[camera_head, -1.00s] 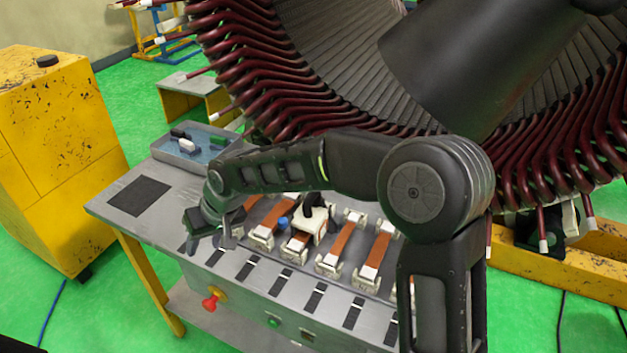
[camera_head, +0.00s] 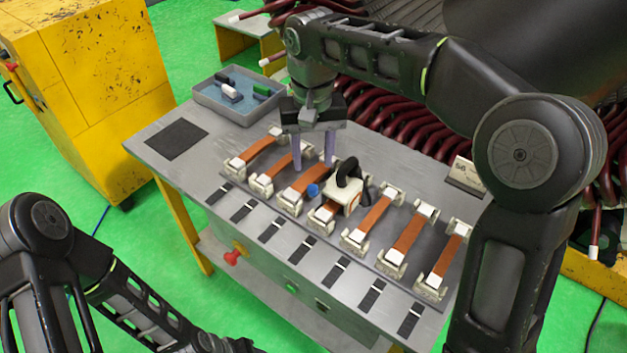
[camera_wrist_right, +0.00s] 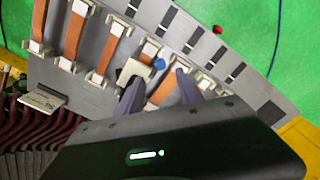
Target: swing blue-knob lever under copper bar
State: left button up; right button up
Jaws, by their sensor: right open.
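The blue knob (camera_head: 313,190) sits beside a white block (camera_head: 343,192) with a black curved handle (camera_head: 351,172), among the copper bars (camera_head: 303,182) on the bench. In the right wrist view the blue knob (camera_wrist_right: 158,64) shows beside the white block (camera_wrist_right: 132,72). My right gripper (camera_head: 314,164) is open and points down above the bars, behind the knob. In its wrist view the fingers (camera_wrist_right: 158,92) are spread, with the knob beyond the gap. I see nothing held between them. The lever's arm is too small to make out. My left gripper (camera_head: 228,345) is cut off at the bottom edge.
The grey bench (camera_head: 225,150) carries several copper bars in white holders. A blue-lined tray (camera_head: 240,104) stands at its back left, and a small sign (camera_head: 466,175) at the right. The stator coils (camera_head: 420,140) rise close behind. A yellow cabinet (camera_head: 95,85) stands left.

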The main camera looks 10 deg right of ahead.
aim_at(312, 187)
jog(key=shift+f+p, duration=0.65)
jog(key=shift+f, duration=3.25)
jog(key=shift+c, duration=0.3)
grip_shut()
